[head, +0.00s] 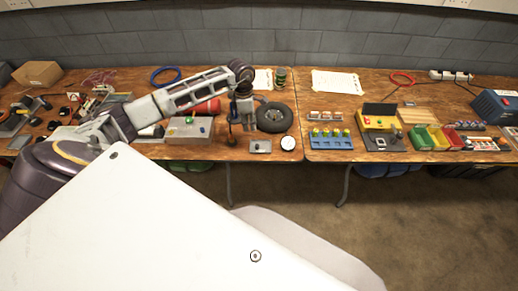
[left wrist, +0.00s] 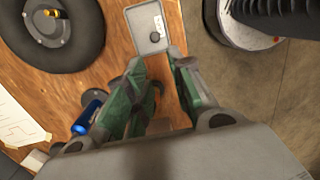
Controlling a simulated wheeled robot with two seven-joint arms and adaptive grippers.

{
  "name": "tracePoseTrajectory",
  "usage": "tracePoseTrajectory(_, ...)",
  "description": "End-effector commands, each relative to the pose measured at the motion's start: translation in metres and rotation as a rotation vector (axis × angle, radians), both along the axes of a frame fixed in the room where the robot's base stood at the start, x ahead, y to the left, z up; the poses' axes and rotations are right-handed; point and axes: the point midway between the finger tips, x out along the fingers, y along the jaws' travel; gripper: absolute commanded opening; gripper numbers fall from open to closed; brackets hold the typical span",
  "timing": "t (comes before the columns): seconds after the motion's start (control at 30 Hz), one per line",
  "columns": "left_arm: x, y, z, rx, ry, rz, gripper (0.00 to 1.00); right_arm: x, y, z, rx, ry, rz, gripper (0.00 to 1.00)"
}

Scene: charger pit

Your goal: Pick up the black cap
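A small black round piece, which looks like the black cap (left wrist: 155,37), sits on a light grey rectangular plate (left wrist: 146,20) in the left wrist view. In the head view the plate (head: 267,150) lies near the front edge of the table, with a small dark spot on it. My left gripper (head: 244,124) points down over the table just behind and left of the plate. In the left wrist view its green fingers (left wrist: 160,62) are apart with nothing held between them, and the plate lies beyond the fingertips. My right gripper is not in view.
A black tyre (head: 273,117) lies close behind the plate, and a white round disc (head: 288,143) is right of it. A blue cylinder (left wrist: 88,115) is beside my left finger in the wrist view. A blue tray (head: 331,143) is further right.

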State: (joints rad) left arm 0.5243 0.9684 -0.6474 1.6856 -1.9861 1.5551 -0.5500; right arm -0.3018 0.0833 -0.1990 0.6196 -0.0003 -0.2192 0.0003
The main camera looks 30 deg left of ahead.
Motion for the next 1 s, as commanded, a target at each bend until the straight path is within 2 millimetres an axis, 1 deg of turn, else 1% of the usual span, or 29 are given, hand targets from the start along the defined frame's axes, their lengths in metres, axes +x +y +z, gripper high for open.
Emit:
tracePoseTrajectory(0.13,0.003,-0.002,0.0,-0.012,-0.017,-0.047,0.23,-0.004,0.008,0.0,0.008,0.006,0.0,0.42)
tracePoseTrajectory(0.27,0.005,-0.004,0.0,-0.019,-0.033,-0.093,0.23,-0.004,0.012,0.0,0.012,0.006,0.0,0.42)
tracePoseTrajectory(0.6,0.01,-0.008,0.001,-0.033,-0.074,-0.22,0.23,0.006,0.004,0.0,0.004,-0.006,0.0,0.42)
tracePoseTrajectory(0.8,0.011,-0.008,0.001,-0.032,-0.083,-0.274,0.23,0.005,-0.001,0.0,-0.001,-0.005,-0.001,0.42)
tracePoseTrajectory(1.0,0.011,-0.008,0.001,-0.032,-0.083,-0.277,0.23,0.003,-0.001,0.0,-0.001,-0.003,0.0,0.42)
